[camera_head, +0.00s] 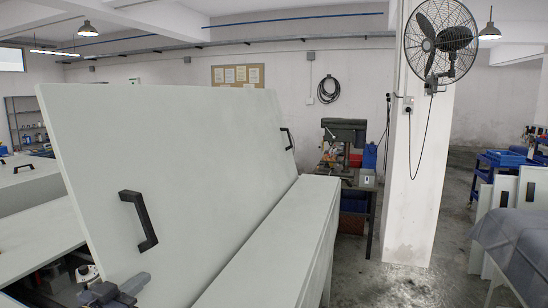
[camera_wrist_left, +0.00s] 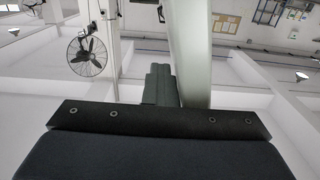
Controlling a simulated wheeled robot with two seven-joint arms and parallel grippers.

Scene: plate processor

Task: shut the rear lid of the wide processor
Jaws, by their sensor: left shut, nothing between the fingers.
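The rear lid (camera_head: 185,150) of the wide processor is a large pale panel standing raised and tilted, with a black handle (camera_head: 138,220) near its left side and another black handle (camera_head: 287,138) near its right edge. My left gripper (camera_head: 136,284) is low at the lid's lower left corner, shut and empty. In the left wrist view its fingers (camera_wrist_left: 160,84) are together beside the lid (camera_wrist_left: 190,50), which shows nearly edge-on. I cannot tell whether they touch it. My right gripper is not in view.
The processor's pale top (camera_head: 275,245) runs along the lid's right side. An opening with machine parts (camera_head: 50,283) shows at lower left. A pillar with a fan (camera_head: 440,40), a drill press (camera_head: 343,140) and a grey-covered stand (camera_head: 515,245) are to the right, with open floor between.

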